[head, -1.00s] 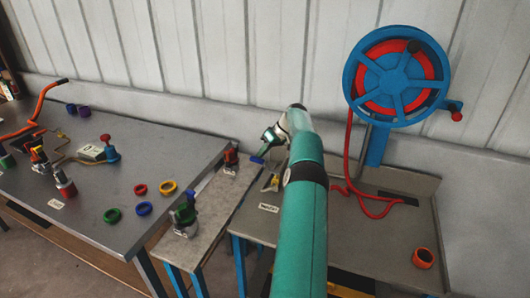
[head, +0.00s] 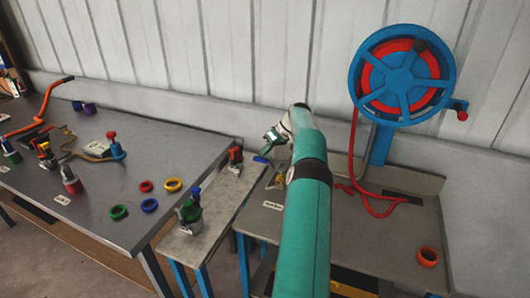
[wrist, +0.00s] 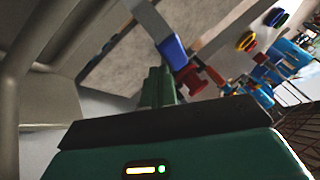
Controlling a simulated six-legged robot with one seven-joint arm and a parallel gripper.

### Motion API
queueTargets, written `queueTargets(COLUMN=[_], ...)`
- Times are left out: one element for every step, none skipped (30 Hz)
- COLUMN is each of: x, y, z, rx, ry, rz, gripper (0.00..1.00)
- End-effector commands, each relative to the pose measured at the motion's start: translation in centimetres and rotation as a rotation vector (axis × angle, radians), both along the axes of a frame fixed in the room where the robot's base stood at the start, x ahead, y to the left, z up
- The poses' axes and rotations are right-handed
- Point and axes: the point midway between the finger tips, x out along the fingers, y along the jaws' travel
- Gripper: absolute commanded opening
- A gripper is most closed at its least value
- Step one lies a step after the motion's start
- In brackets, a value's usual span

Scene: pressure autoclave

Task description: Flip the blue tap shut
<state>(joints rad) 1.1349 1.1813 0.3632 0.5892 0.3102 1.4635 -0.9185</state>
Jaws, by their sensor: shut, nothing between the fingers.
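The blue tap handle (head: 261,159) sticks out to the right of a small red valve body (head: 235,156) at the far end of the narrow grey bench. In the wrist view the blue handle (wrist: 172,49) is a flat block beside the red body (wrist: 191,80). My gripper (head: 267,151) is shut and empty, its green fingertips close to the handle. In the wrist view the shut fingers (wrist: 158,85) point up just left of and below the handle. I cannot tell whether they touch it.
A second valve, green with a blue top (head: 189,209), stands nearer on the narrow bench (head: 207,231). The left table (head: 95,165) holds coloured rings and fittings. A blue wheel with a red hose (head: 403,78) stands right; an orange ring (head: 427,257) lies on that bench.

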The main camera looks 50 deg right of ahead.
Motion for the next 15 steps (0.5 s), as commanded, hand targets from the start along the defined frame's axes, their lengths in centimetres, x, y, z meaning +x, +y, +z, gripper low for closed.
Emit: queueTargets(x=[-0.1,-0.2,-0.4,-0.5,-0.8,-1.1,-1.3,-1.5,-1.9,-2.1,-2.4,-2.5,-2.6,-2.7,-2.9], y=[-0.1,-0.2,-0.4,-0.5,-0.6,-0.9,-1.1,-1.3,-1.6,-1.8,-2.0,-2.1,-2.2,-2.3,-2.4], z=[0.2,0.4,0.7,1.0,1.3,1.9,2.3,2.6,3.2,3.7,4.2,4.3,4.5,4.7,5.0], rx=[-0.001,-0.002,-0.003,-0.003,-0.003,-0.004,-0.003,-0.003,-0.002,-0.003,-0.004,-0.002,-0.001,-0.001,-0.002], ry=[-0.001,-0.001,-0.001,-0.001,-0.001,-0.001,-0.001,-0.002,-0.001,-0.001,-0.002,-0.002,-0.002,-0.002,-0.001], rz=[-0.001,-0.001,-0.002,-0.002,-0.002,-0.003,-0.002,-0.004,-0.003,-0.002,-0.003,-0.001,-0.001,-0.001,-0.002], gripper=[0.0,0.0,0.0,0.0,0.0,0.0,0.0,0.0,0.0,0.0,0.0,0.0,0.0,0.0,0.0])
